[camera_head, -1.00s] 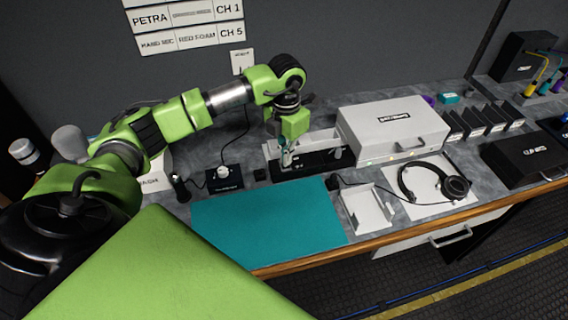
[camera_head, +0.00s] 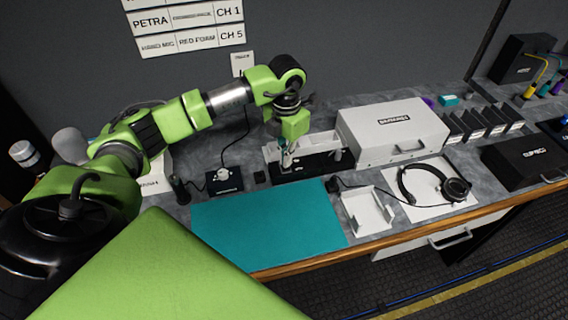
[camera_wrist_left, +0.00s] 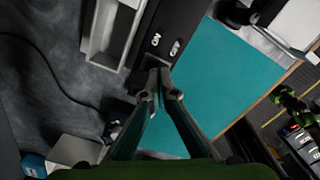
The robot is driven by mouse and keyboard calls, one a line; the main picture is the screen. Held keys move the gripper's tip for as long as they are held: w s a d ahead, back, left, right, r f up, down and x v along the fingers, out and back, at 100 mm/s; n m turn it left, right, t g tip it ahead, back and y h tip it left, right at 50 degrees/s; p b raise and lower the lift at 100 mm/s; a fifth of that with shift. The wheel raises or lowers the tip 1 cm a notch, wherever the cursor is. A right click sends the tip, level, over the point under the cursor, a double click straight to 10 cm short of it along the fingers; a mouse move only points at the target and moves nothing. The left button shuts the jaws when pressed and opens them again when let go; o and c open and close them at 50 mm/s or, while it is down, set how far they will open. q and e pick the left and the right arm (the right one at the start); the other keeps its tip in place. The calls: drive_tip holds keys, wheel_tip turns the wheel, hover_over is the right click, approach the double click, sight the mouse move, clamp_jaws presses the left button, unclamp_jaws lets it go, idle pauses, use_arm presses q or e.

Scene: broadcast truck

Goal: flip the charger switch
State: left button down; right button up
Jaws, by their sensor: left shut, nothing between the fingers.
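The charger (camera_head: 322,164) is a low black unit with a pale tray along its back, on the bench behind the teal mat. In the left wrist view, its black top (camera_wrist_left: 146,45) carries white ON and OFF lettering. My left gripper (camera_head: 286,166) points down over the charger's left part. It is shut and empty; in the wrist view its fingertips (camera_wrist_left: 159,84) are close together just beside the lettering. The switch itself cannot be made out clearly, and I cannot tell whether the fingertips touch it. My right gripper is not in view.
A white case (camera_head: 392,128) stands right of the charger. A small black box with a knob (camera_head: 224,180) is to its left. The teal mat (camera_head: 268,225) in front is clear. A white holder (camera_head: 368,212) and headphones (camera_head: 434,185) lie to the right.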

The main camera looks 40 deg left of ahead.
use_arm(q)
drive_tip(key=shift+r+p, duration=1.55)
drive_tip(key=shift+r, duration=1.3)
